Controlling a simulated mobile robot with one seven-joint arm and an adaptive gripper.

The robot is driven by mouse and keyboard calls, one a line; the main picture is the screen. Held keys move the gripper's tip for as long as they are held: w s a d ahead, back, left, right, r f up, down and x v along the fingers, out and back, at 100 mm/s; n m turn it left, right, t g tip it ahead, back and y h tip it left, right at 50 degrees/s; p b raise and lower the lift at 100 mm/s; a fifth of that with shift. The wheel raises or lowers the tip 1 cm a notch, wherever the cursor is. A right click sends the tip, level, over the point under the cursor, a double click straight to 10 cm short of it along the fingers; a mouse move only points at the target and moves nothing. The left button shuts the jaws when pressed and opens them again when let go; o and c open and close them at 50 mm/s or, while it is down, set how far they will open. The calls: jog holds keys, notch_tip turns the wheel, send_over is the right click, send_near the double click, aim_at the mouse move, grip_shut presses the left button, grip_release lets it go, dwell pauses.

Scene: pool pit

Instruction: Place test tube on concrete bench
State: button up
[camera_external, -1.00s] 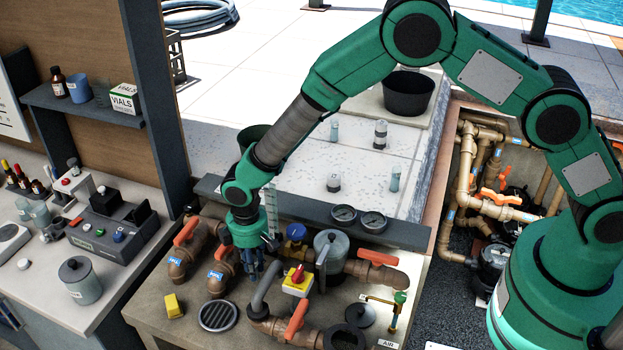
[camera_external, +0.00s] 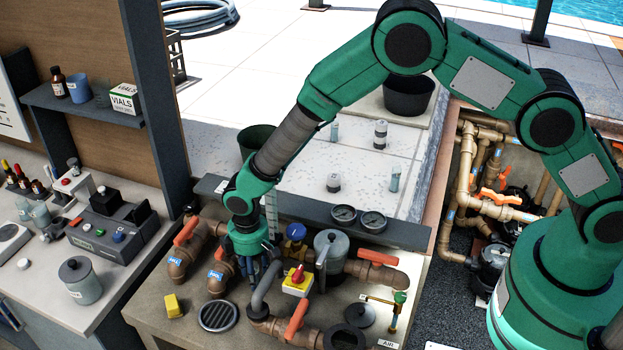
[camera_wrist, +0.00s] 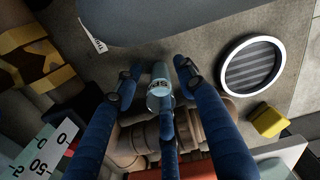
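My gripper (camera_external: 255,272) points down among the pipes on the concrete bench (camera_external: 143,308). In the wrist view my gripper (camera_wrist: 157,77) has a finger on each side of the tube and one below it. Narrow gaps seem to show beside the tube, but I cannot tell whether the fingers touch it or whether it stands on the bench. The outside view hides the tube behind my fingers.
Brown pipes with orange handles (camera_external: 187,230) crowd the gripper. A round drain (camera_external: 218,315), a yellow block (camera_external: 173,306), a red-yellow switch (camera_external: 297,281) and a grey canister (camera_external: 328,247) are near. Bare bench shows at the front left. Small vials (camera_external: 394,178) stand on the pale slab behind.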

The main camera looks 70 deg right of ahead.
jog(key=shift+r, duration=0.1)
notch_tip(320, 180, up, 12)
jog(key=b, duration=0.1)
dwell(0.8)
dwell(0.6)
